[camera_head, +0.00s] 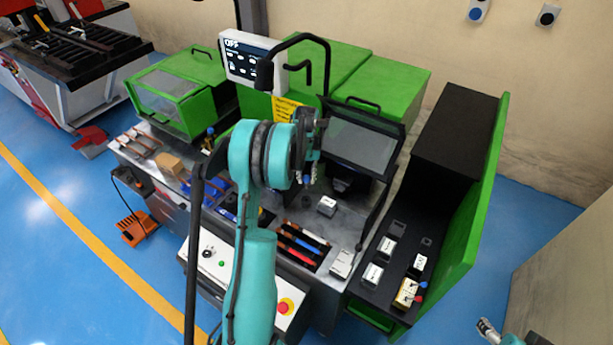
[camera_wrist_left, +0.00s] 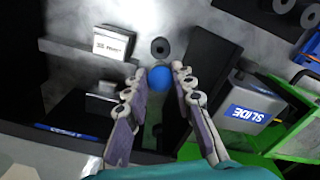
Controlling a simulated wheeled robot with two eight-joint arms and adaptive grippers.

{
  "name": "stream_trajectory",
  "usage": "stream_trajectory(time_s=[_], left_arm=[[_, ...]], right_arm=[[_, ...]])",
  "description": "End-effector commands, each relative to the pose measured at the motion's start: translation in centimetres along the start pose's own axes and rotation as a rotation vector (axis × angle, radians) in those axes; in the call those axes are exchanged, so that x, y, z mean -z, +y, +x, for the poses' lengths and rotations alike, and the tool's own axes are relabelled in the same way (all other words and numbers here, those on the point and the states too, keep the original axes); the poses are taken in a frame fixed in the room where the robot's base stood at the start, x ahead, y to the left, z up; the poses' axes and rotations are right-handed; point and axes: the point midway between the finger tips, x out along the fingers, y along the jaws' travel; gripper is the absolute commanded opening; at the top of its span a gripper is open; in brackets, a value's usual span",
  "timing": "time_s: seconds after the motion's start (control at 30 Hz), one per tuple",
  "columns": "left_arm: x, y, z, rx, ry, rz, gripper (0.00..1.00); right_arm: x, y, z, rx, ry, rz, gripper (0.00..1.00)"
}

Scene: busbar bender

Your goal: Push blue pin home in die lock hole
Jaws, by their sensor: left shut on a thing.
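My left gripper (camera_head: 309,172) hangs over the machine bench, in front of the dark glass guard. In the left wrist view its two fingers (camera_wrist_left: 160,80) are closed around the round blue head of the blue pin (camera_wrist_left: 160,77). The pin's shaft is hidden. Just above the pin in that view is a round dark hole with a ring (camera_wrist_left: 159,48) in the grey metal plate; I cannot tell whether it is the die lock hole. In the head view the pin is barely visible at the fingertips. My right gripper (camera_head: 488,328) is at the lower right corner, far from the bench.
A white labelled block (camera_wrist_left: 113,42) sits left of the hole. A dark bar and a grey block marked SLIDE (camera_wrist_left: 248,112) stand to the right. In the head view, a tray of coloured bars (camera_head: 303,245) and a black side shelf with labelled blocks (camera_head: 373,273) flank the bench front.

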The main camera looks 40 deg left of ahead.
Motion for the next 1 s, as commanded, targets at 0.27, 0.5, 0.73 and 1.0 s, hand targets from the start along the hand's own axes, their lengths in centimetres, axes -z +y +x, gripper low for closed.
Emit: stream_trajectory(time_s=[0.27,0.5,0.73,1.0], left_arm=[[0.0,0.0,2.9,0.000,0.000,0.000,0.00],[0.0,0.0,4.9,0.000,0.000,0.000,0.00],[0.0,0.0,5.3,0.000,0.000,0.000,0.00],[0.0,0.0,5.2,0.000,0.000,0.000,0.00]], right_arm=[[-1.4,0.0,1.9,0.000,0.000,0.000,0.64],[-2.2,0.0,3.1,0.000,0.000,0.000,0.64],[-2.4,0.0,3.3,0.000,0.000,0.000,0.64],[-2.3,0.0,3.2,0.000,0.000,0.000,0.64]])
